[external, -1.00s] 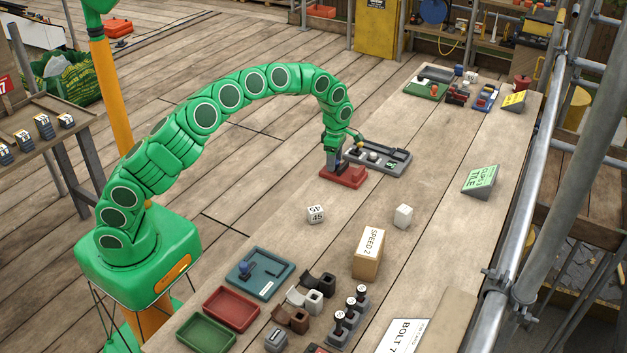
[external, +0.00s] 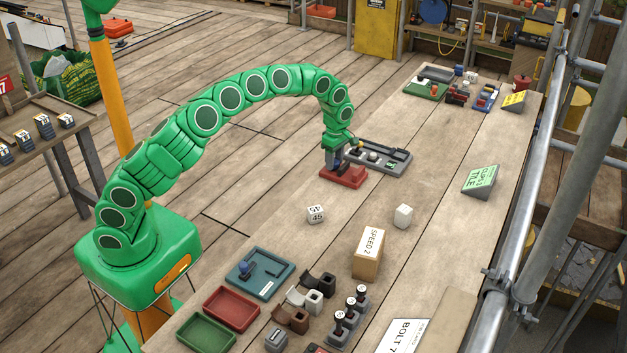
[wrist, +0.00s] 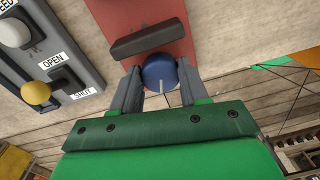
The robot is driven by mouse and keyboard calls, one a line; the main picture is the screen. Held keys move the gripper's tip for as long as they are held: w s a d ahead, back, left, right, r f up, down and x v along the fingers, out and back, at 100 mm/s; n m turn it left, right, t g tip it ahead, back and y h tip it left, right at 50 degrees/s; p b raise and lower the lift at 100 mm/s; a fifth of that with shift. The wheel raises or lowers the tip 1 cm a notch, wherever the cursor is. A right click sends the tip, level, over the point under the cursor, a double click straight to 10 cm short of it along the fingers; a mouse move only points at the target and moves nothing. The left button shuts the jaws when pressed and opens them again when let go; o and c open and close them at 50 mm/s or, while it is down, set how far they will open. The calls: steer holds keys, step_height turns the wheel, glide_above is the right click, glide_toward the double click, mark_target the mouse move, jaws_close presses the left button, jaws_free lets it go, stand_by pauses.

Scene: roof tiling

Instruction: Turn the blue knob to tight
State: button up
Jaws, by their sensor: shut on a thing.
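The blue knob (wrist: 160,73) sits on a red base (wrist: 168,18), next to a dark bar (wrist: 153,40). A pale line on the knob points toward my gripper's body in the wrist view. My gripper (wrist: 159,82) is shut on the knob, with one grey finger on each side of it. In the external view my gripper (external: 336,160) points down onto the red base (external: 343,178); the knob is hidden there. I see no mark for tight.
A grey panel (external: 385,161) stands just beside the red base. In the wrist view it carries a yellow knob (wrist: 35,92), a white knob (wrist: 14,32) and OPEN and SHUT labels. A white cube (external: 402,216) and a SPEED 2 box (external: 368,254) stand nearer on the bench.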

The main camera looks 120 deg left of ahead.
steer(key=shift+m, duration=1.1)
steer(key=o, duration=1.1)
steer(key=shift+c, duration=0.2)
steer(key=shift+w+a+r, duration=0.1)
steer(key=shift+r, duration=3.85)
steer(key=shift+c, duration=0.2)
